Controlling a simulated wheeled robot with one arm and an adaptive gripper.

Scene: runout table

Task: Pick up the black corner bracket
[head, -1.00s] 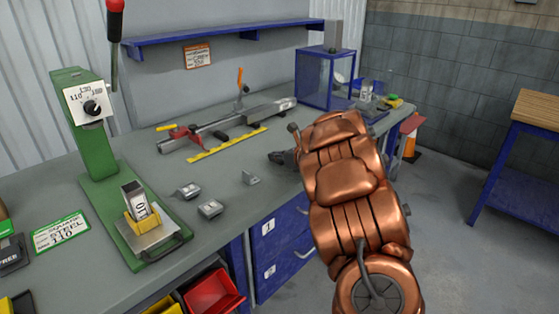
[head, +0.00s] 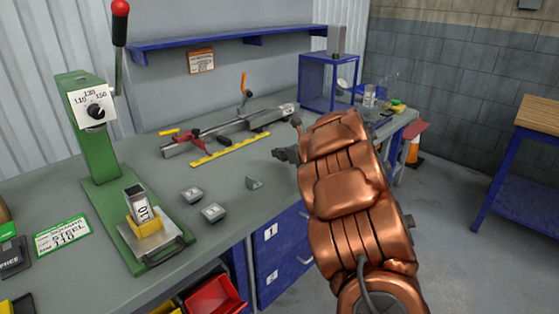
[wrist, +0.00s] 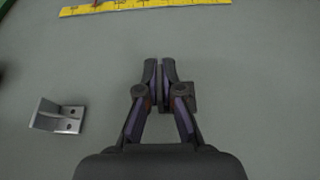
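My gripper (wrist: 161,72) is in the lower middle of the wrist view, its two dark fingers close together with a narrow dark strip between them. A small black plate, the black corner bracket (wrist: 191,98), sticks out beside the right finger; most of it is hidden by the fingers. The gripper appears shut on it. In the head view my gripper (head: 286,154) shows small and dark at the left of my copper arm, over the bench, and the bracket cannot be made out there.
A silver-grey corner bracket (wrist: 58,117) lies to the left of my gripper; it also shows in the head view (head: 254,183). A yellow ruler (head: 230,149) lies behind. Two small grey blocks (head: 213,212) and a green press (head: 97,145) stand left. Blue drawers (head: 282,250) are below.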

